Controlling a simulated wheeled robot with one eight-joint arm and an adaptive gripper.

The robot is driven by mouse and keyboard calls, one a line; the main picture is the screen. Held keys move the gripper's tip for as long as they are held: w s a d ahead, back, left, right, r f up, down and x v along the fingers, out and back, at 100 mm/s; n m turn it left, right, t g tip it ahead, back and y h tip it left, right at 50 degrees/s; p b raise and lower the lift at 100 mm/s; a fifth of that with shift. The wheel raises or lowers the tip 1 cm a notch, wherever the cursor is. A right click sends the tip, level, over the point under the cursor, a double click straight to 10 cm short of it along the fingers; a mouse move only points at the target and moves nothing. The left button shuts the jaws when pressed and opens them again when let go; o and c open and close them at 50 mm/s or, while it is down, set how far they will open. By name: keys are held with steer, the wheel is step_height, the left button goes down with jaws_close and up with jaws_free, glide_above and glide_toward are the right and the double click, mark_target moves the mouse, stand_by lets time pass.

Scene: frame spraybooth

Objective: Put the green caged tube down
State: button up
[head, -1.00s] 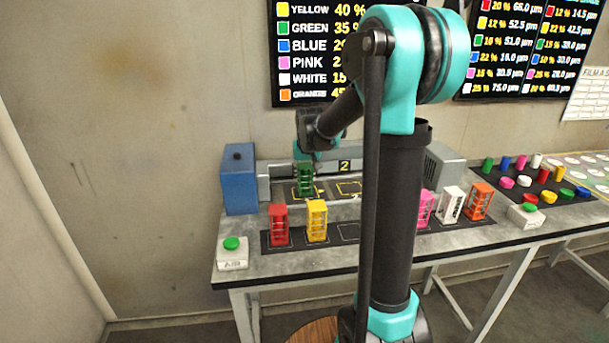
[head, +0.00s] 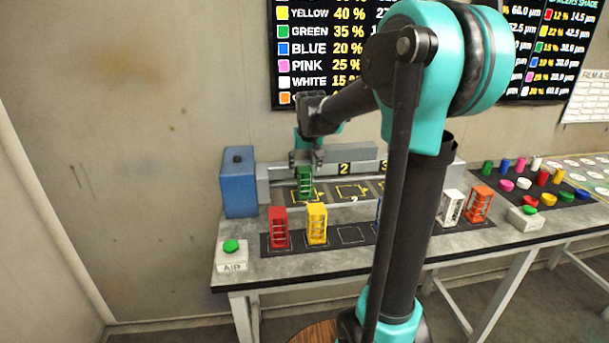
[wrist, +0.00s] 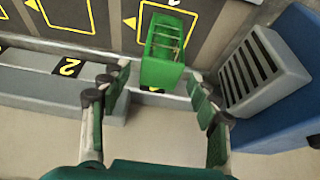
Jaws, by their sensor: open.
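The green caged tube (head: 305,183) stands upright on the first yellow-marked spot of the booth's dark bed, beside the blue box. In the wrist view the green caged tube (wrist: 162,58) stands beyond my fingertips, between their lines and apart from both. My gripper (wrist: 160,90) is open and empty. In the head view my gripper (head: 306,158) is just above and behind the tube.
A blue box (head: 238,182) stands left of the bed. Red (head: 278,228) and yellow (head: 316,223) caged tubes stand on the front mat, with white (head: 451,207) and orange (head: 478,204) ones farther right. An empty marked spot (head: 351,190) lies right of the green tube.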

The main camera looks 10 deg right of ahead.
steer(key=v, duration=0.5)
steer(key=shift+s+r, duration=0.15)
steer(key=shift+r, duration=0.2)
stand_by(1.0)
